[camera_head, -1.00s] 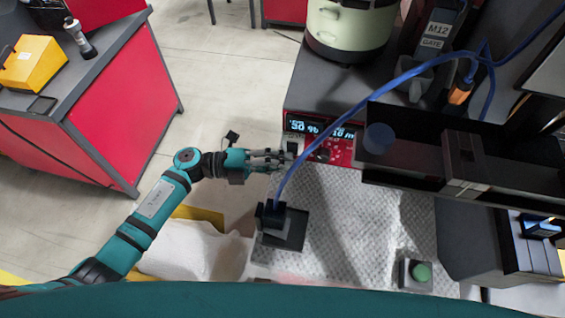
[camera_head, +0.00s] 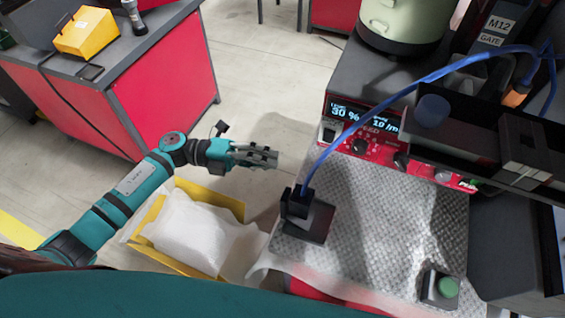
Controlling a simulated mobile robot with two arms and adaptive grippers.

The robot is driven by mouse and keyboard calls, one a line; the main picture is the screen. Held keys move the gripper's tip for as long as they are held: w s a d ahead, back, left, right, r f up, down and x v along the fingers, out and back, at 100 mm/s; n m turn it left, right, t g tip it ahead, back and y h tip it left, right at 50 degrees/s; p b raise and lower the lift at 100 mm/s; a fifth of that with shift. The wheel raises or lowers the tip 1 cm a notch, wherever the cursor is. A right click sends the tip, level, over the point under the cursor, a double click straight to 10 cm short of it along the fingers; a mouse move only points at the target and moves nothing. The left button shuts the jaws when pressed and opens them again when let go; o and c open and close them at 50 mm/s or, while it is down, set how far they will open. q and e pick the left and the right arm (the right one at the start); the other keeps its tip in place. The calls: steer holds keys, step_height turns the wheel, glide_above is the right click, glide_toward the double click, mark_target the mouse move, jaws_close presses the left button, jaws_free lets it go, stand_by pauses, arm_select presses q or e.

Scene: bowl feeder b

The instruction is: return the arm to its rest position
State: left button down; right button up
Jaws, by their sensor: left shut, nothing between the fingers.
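My left arm reaches in from the left, and its gripper (camera_head: 274,158) is shut and empty. It hangs over the open floor, left of the red control panel (camera_head: 375,135) and apart from it. The panel has a lit display reading 30 %, a rocker switch and black knobs. My right gripper is not in view.
A yellow bin (camera_head: 150,216) with a white bag (camera_head: 190,232) stands below my left arm. A black holder (camera_head: 308,215) with a blue cable (camera_head: 345,135) and a green button box (camera_head: 440,288) stand on the textured mat (camera_head: 370,235). A red cabinet (camera_head: 170,85) is at left.

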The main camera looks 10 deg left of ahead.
arm_select(q)
steer(key=shift+a, duration=0.15)
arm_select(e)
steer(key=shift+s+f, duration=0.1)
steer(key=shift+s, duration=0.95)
arm_select(q)
steer(key=shift+w, duration=0.1)
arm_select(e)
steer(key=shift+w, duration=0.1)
